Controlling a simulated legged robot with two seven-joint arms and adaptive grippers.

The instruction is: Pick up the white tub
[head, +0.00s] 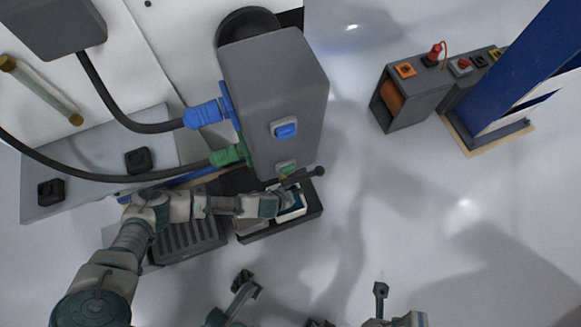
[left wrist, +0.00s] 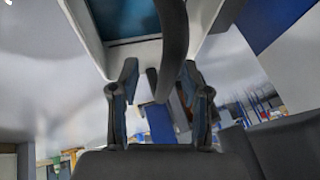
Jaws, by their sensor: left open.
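The white tub (head: 291,214), with a dark blue inside, sits at the right end of a black tray below the grey machine. In the left wrist view the tub's white wall (left wrist: 149,57) is just beyond the fingertips. My left gripper (left wrist: 160,72) is open. In the head view its hand is at the tub's left side, and the fingertips are hard to make out. A dark curved bar crosses between the fingers and in front of the tub. My right gripper (head: 381,291) shows small and partly cut off at the lower edge; its opening is unclear.
The grey machine (head: 275,85), with blue and green plugs, stands right above the tub. A dark lever (head: 312,173) sticks out beside it. The black tray (head: 262,234) holds the tub. Grey boxes (head: 415,95) and a blue post stand at upper right. Floor to the right is clear.

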